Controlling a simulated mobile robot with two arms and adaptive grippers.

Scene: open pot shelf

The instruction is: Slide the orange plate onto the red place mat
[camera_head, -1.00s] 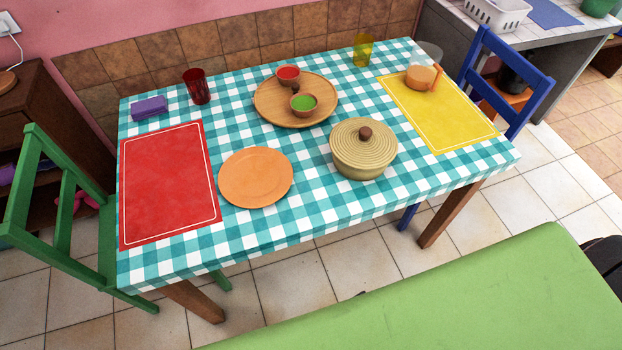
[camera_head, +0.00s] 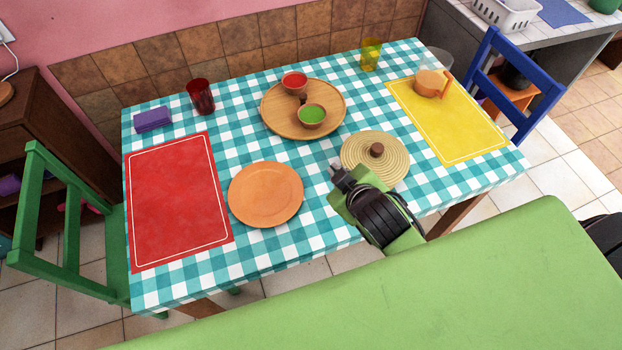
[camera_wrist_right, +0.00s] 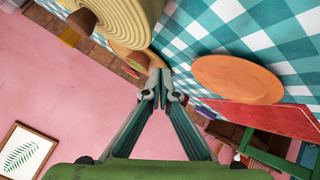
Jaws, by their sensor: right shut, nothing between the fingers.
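The orange plate (camera_head: 266,194) lies flat on the checked tablecloth, just right of the red place mat (camera_head: 176,200) and apart from it. The gripper does not touch the plate. My left gripper is not in view.
A round wooden tray (camera_head: 275,122) with two small bowls stands behind the plate. A red glass (camera_head: 200,96) and a purple block (camera_head: 153,120) stand behind the red mat. Bare cloth surrounds the plate.

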